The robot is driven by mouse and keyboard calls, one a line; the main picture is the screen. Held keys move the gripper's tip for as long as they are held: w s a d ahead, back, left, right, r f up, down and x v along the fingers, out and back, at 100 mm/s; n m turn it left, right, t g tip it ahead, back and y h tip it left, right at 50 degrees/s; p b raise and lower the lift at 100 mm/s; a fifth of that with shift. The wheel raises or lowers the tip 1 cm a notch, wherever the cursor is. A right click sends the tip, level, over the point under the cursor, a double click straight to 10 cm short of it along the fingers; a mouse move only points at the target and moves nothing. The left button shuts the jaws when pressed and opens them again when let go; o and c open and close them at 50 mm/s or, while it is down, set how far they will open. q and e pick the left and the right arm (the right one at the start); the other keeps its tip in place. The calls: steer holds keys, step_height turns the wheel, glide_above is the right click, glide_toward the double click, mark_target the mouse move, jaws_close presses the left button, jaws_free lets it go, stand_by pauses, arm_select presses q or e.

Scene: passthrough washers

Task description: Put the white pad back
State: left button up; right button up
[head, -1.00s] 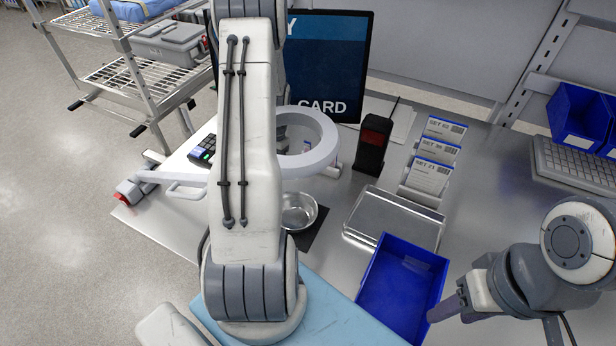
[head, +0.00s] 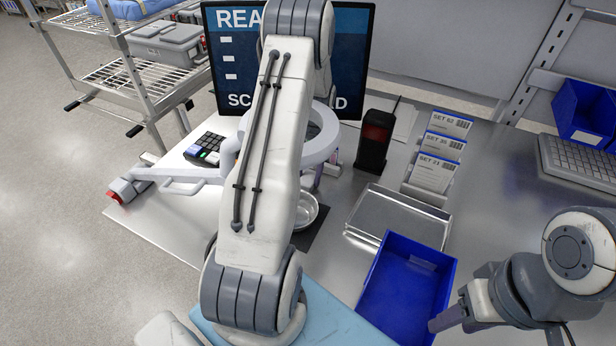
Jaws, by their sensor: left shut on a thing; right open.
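My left arm rises through the middle of the head view and covers much of the bench. Only a small part of what appears to be my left gripper (head: 311,181) shows beside the arm, below the white ring. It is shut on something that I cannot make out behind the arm. I cannot pick out the white pad; it may be hidden there. My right gripper (head: 443,320) is open at the lower right, by the right edge of the blue bin (head: 374,292). Its fingertips show only in part, and I see nothing in it.
The white ring on an arm (head: 325,150) stands over the bench near my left arm. A metal bowl (head: 306,212), a metal tray (head: 398,214), a black scanner-like device (head: 374,140), set cards (head: 436,172), a keypad (head: 205,148) and a screen (head: 352,60) are around it.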

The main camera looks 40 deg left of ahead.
mark_target(312, 172)
arm_select(q)
steer(key=shift+f, duration=0.1)
steer(key=o, duration=1.3)
steer(key=b+v, duration=0.1)
steer(key=v, duration=0.6)
steer(key=shift+r+b, duration=0.35)
steer(key=shift+r, duration=0.1)
